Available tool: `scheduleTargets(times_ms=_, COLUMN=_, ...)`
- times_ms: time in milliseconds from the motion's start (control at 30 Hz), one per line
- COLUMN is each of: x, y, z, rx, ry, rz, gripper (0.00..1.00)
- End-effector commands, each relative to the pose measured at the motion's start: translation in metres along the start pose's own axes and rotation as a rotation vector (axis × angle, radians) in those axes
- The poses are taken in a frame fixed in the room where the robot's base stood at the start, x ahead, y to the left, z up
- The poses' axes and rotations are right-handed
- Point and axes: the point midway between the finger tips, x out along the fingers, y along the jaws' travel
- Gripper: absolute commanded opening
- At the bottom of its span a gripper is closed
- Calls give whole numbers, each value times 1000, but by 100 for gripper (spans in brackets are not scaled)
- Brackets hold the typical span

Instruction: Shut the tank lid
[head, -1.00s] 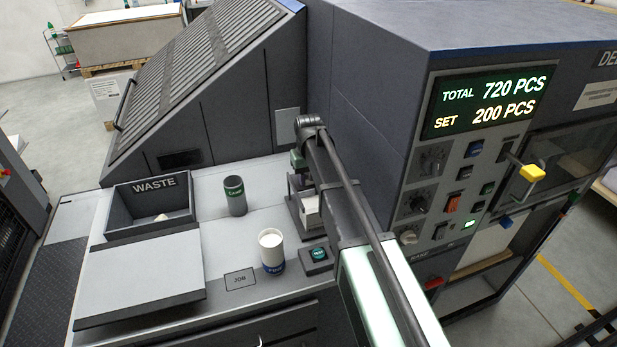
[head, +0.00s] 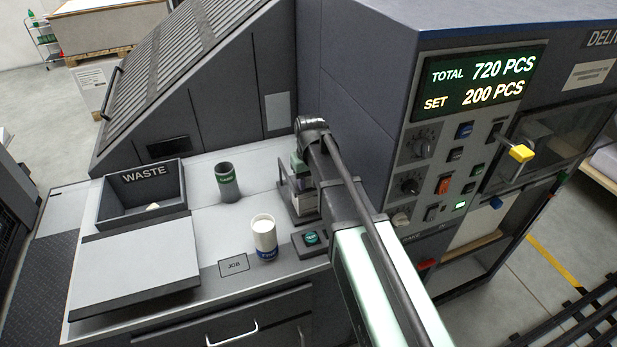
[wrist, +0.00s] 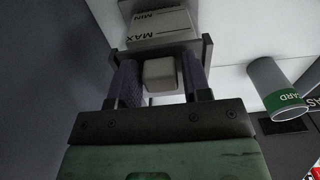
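The ink tank (head: 307,206) is a pale box in a dark holder, standing on the grey worktop beside the tall cabinet. My arm hides part of it in the head view. In the wrist view the tank (wrist: 160,24) shows MIN and MAX marks at the top. My gripper (wrist: 161,75) points down close by the tank, its two purple-padded fingers apart. A small pale block (wrist: 160,73) shows between the fingers; I cannot tell whether they press on it or whether it belongs to the lid. The lid's position is not clear.
A grey cup with a green band (head: 227,181), a white cup with a blue band (head: 264,237) and a green button box (head: 311,239) stand nearby. The waste bin (head: 112,220) is further left. The control panel cabinet (head: 430,150) rises close on the right.

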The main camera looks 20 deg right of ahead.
Motion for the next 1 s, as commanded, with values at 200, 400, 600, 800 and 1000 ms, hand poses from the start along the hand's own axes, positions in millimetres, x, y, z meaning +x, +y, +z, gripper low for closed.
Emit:
scheduleTargets(times_ms=200, x=0, y=0, z=-1, rx=0, ry=3, rz=0, gripper=60)
scheduleTargets(times_ms=400, x=-4, y=0, z=-2, rx=0, ry=4, rz=0, gripper=60)
scheduleTargets(times_ms=600, x=-38, y=0, z=-2, rx=0, ry=4, rz=0, gripper=60)
scheduleTargets(times_ms=800, x=-90, y=0, z=-1, rx=0, ry=3, rz=0, gripper=60)
scheduleTargets(times_ms=1000, x=-111, y=0, z=-1, rx=0, ry=3, rz=0, gripper=60)
